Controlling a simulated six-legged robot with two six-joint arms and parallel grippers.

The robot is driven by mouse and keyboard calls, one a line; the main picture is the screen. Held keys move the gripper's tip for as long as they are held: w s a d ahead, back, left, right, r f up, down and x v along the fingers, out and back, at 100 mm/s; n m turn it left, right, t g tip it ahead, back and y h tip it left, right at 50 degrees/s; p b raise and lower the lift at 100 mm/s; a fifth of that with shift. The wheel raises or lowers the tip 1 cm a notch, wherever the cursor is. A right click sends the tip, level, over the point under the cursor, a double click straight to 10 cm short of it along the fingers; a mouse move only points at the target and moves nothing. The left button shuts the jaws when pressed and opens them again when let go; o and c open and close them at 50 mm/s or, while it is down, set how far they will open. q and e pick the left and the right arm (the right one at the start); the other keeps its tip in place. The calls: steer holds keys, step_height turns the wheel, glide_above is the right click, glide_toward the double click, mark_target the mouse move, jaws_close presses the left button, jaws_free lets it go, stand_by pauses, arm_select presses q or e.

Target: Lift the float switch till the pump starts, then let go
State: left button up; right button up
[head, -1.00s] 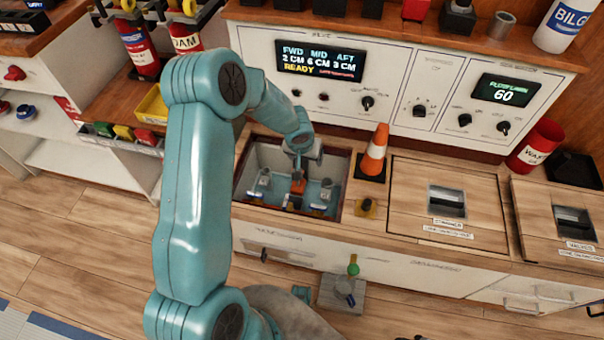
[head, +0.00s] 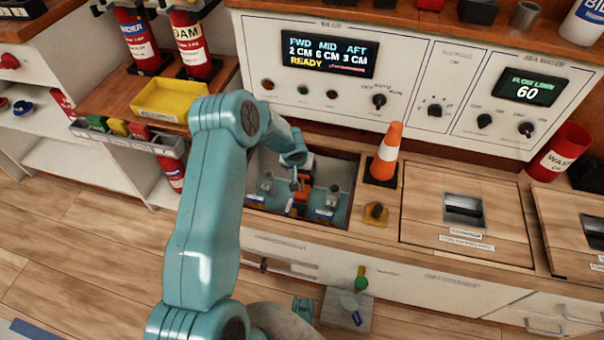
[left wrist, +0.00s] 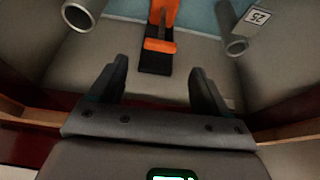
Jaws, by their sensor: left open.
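The orange float switch (head: 303,198) stands in the open bilge hatch (head: 352,207) in the head view. In the left wrist view, the float switch (left wrist: 160,46) shows as an orange piece on a black base, just beyond the fingertips. My left gripper (left wrist: 158,82) is open, its two dark fingers apart with nothing between them. In the head view it reaches down into the hatch, and its fingers are hard to make out there. The bilge display (head: 327,54) reads FWD 2 cm, MID 6 cm, AFT 3 cm and READY.
Grey pipes (left wrist: 80,14) flank the float switch. An orange and white cone (head: 386,155) stands at the hatch's right edge, with a small yellow-based knob (head: 376,213) below it. A closed wooden lid (head: 425,215) lies further right. A yellow tray (head: 171,98) sits left.

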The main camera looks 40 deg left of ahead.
mark_target(302, 176)
arm_select(q)
steer(key=x, duration=0.5)
steer(key=shift+w+a+f, duration=0.1)
steer(key=shift+w+f, duration=0.1)
steer(key=shift+f, duration=0.15)
